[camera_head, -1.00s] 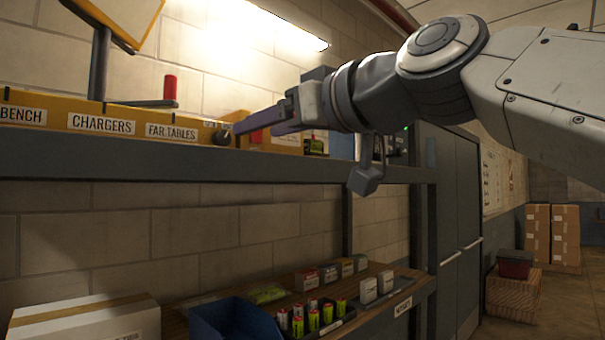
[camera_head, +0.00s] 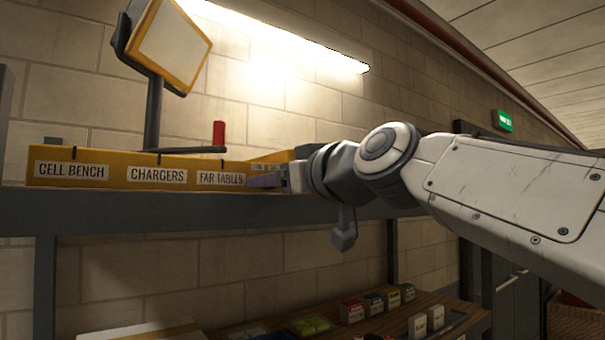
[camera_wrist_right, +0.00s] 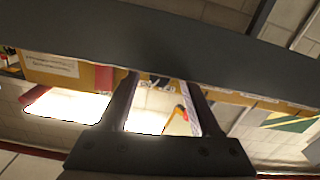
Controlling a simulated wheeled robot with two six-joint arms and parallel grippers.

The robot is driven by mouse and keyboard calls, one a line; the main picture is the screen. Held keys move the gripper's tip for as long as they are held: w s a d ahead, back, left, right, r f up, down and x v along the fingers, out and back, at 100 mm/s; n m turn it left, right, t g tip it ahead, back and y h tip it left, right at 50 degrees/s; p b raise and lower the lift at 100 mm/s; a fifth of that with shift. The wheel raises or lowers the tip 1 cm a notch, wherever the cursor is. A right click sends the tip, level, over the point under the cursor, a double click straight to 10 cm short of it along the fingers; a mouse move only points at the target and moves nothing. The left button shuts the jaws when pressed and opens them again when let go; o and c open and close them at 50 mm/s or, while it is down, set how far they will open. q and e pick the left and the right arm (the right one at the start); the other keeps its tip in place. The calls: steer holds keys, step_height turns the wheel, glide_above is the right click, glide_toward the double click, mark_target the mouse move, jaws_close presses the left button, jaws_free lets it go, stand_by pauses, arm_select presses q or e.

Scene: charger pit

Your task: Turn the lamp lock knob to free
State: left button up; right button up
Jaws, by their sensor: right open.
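A yellow box (camera_head: 110,158) on the grey shelf has labels reading CELL BENCH, CHARGERS and FAR TABLES. A square lamp head with a yellow rim (camera_head: 172,45) stands above it on a dark post. A red upright handle (camera_head: 219,134) sits on a dark lever over the box. My right gripper (camera_head: 252,181) reaches in from the right, its tips at the box's right end, by the FAR TABLES label. In the right wrist view the fingers (camera_wrist_right: 163,90) are apart, with part of a pale label between their tips. I cannot make out the lock knob. My left gripper is out of view.
The grey shelf edge (camera_head: 150,212) runs under the box and crosses the wrist view close to the fingers. A wooden lower shelf (camera_head: 460,322) holds several small boxes. A lit tube lamp (camera_head: 290,40) is on the wall.

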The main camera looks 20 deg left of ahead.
jaws_close()
steer(key=shift+m, duration=1.9)
jaws_free()
